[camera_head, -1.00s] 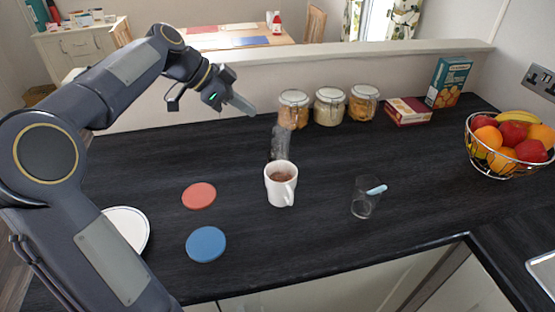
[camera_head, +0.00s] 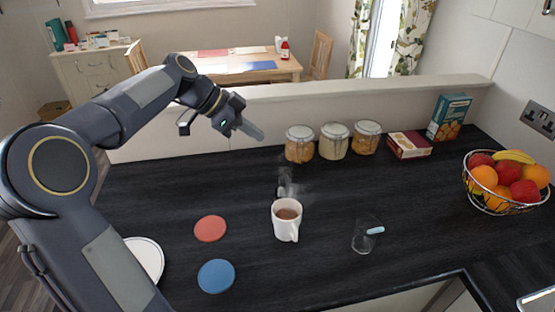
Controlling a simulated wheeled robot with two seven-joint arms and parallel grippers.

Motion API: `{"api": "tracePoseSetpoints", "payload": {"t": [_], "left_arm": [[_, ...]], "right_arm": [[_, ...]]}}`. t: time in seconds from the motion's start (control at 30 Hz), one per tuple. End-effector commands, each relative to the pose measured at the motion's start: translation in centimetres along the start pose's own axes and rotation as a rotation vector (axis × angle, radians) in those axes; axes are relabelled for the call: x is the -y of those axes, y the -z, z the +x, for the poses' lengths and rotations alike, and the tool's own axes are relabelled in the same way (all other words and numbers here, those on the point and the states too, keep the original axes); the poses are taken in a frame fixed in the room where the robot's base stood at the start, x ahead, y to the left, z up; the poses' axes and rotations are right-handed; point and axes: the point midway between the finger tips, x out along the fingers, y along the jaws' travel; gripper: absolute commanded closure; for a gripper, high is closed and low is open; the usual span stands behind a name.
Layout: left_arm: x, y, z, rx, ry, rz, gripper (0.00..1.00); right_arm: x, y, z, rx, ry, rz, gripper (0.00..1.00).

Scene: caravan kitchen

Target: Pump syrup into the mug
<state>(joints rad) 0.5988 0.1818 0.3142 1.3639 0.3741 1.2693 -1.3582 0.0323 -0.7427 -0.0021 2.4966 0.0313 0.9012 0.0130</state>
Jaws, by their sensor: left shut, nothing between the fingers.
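A white mug (camera_head: 287,228) with brown drink in it stands upright on the dark counter (camera_head: 420,200), its handle toward me. A wispy grey shape, which looks like steam, shows just behind and above it. My left gripper (camera_head: 252,131) is shut and empty in the air, left of and above the mug in the picture, apart from it. No syrup pump bottle can be made out clearly. My right gripper is out of view.
A clear glass (camera_head: 360,241) with a pale blue piece stands right of the mug. Red (camera_head: 210,229) and blue (camera_head: 216,276) coasters and a plate (camera_head: 150,260) lie left. Jars (camera_head: 334,142), boxes (camera_head: 409,146) and a fruit basket (camera_head: 495,203) stand behind and right.

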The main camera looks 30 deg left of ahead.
Motion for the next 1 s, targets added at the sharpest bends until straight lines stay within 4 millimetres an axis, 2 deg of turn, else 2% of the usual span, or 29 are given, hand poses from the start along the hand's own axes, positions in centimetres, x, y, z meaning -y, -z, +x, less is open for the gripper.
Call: {"api": "tracePoseSetpoints", "payload": {"t": [0.3,0.4,0.5,0.7,1.0], "left_arm": [[-0.1,0.2,6.8,0.001,-0.008,0.000,1.00],[-0.1,-0.2,8.5,0.002,-0.005,-0.004,1.00],[-0.1,-1.5,9.5,0.002,-0.003,-0.004,1.00],[-0.1,-2.6,10.7,0.000,-0.003,-0.002,1.00],[0.0,-2.9,10.9,0.000,0.000,0.000,1.00]], "right_arm": [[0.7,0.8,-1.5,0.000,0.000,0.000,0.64],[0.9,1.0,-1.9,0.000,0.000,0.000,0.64],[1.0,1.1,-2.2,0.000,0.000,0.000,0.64],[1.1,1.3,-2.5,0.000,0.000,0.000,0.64],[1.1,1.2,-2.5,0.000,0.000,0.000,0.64]]}}
